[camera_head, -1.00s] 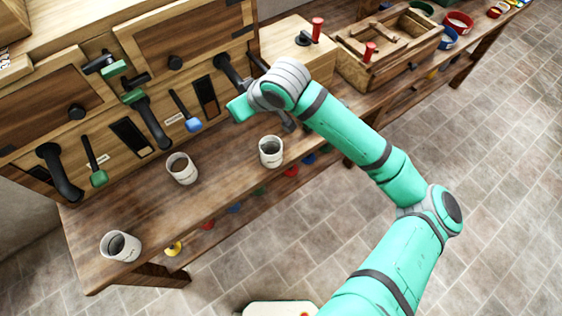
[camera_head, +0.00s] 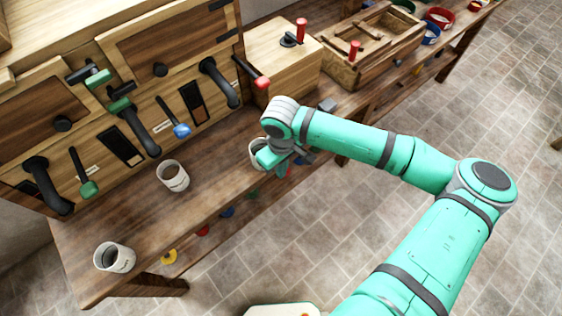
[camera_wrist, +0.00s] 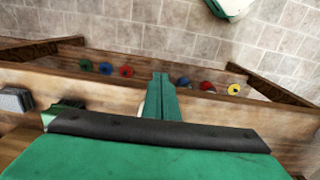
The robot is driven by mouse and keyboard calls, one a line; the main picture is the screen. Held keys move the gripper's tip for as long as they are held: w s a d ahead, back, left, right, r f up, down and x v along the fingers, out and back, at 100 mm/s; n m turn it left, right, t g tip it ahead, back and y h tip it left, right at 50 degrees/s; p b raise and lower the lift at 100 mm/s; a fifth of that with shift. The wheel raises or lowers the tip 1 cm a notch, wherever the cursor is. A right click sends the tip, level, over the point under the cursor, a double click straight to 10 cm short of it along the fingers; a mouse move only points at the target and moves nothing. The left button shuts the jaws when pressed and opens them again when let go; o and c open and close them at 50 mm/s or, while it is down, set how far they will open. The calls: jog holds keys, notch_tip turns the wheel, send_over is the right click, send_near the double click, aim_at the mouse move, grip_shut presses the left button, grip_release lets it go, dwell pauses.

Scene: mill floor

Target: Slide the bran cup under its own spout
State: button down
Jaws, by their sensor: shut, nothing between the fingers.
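Three pale cups stand on the wooden bench; I cannot read which is the bran cup. The left cup (camera_head: 115,257) is near the bench's front left corner. The middle cup (camera_head: 173,176) holds something brown. The right cup (camera_head: 255,151) is partly hidden behind my gripper (camera_head: 281,167), which is right beside it; I cannot tell whether they touch. My gripper's fingers are shut together and empty in the wrist view (camera_wrist: 163,96). Black spouts stick out of the cabinet: a left spout (camera_head: 48,186), a middle spout (camera_head: 136,128) and a right spout (camera_head: 220,82).
A wooden box (camera_head: 282,62) with red-tipped handles stands right of the cabinet. A grey block (camera_head: 327,105) lies on the bench. Bench between middle and right cups is clear.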

aim_at(258, 149)
jog(key=shift+w+a+f, duration=0.6)
jog(key=shift+w+f, duration=0.15)
jog(key=shift+w, duration=0.1)
jog(key=shift+w+a+f, duration=0.6)
jog(key=shift+w+f, duration=0.1)
jog(key=shift+w, duration=0.1)
jog(key=w+a, duration=0.1)
jog(key=w, duration=0.1)
jog(key=w+a, duration=0.3)
jog(key=w, duration=0.1)
jog(key=shift+w+a, duration=0.1)
jog(key=shift+a, duration=0.25)
